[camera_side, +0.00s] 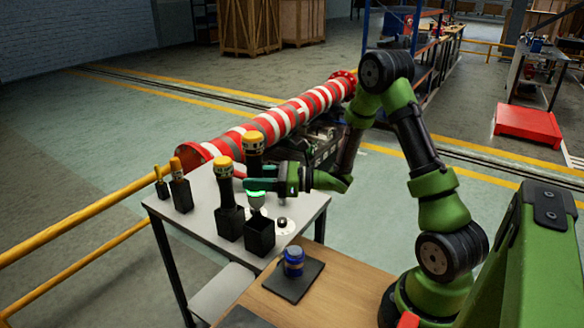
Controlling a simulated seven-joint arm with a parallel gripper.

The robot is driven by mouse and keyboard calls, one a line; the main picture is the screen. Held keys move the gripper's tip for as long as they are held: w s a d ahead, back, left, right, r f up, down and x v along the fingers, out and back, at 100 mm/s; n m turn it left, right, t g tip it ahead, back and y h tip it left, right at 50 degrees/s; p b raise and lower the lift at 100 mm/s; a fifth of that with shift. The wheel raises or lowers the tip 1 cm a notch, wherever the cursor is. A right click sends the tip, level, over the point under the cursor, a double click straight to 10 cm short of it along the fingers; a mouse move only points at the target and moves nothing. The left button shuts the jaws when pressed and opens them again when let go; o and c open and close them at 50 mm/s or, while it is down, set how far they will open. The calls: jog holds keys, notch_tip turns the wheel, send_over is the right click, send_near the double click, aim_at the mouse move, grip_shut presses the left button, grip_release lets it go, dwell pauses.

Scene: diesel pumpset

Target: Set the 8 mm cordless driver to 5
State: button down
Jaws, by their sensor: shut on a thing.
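Two larger cordless drivers with yellow tops stand on the grey table. The nearer-left driver (224,168) stands upright in a black holder (230,223). The right driver (253,142) is upright above a second black holder (260,237), with a pale tapered part below the grip. My gripper (260,184) is shut on this right driver, around its dark body, and hides part of it. A green glow shows at the grip. I cannot read sizes or settings, so I cannot tell which driver is the 8 mm one.
Two smaller yellow-handled tools (180,190) (161,182) stand at the table's left. A white disc with a dark knob (282,224) lies right of the holders. A blue jar (293,262) sits on a dark mat on the wooden table. A red-and-white striped shaft (270,123) runs behind.

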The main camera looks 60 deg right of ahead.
aim_at(259, 211)
jog(key=shift+f, duration=5)
jog(key=shift+c, duration=2.3)
grip_release()
jog(key=shift+f, duration=0.1)
jog(key=v, duration=1.7)
jog(key=shift+w, duration=0.1)
